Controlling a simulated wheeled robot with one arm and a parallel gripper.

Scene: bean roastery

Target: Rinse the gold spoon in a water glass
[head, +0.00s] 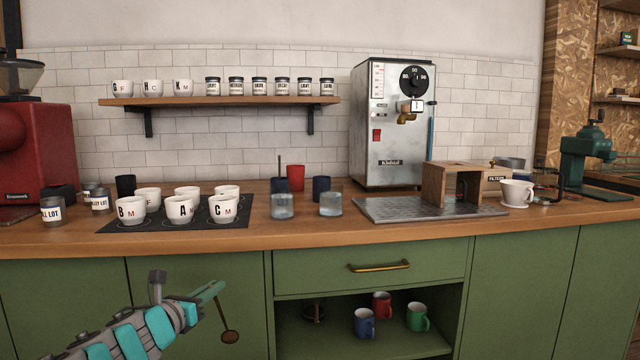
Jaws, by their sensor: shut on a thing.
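My gripper (211,291) is at the lower left, in front of the green cabinet and below the counter top. It is shut on a brownish-gold spoon (230,337), which hangs down from the fingertips with its bowl lowest. Two glasses of clear water stand near the counter's front edge: a left water glass (282,206) and a right water glass (330,204). Both are up and to the right of my gripper, well apart from the spoon.
Behind the glasses stand dark blue cups (321,187) and a red cup (296,177); a thin dark handle sticks up there. White lettered cups (131,210) stand on a black mat (105,226) to the left. A metal drip tray (385,212) lies to the right.

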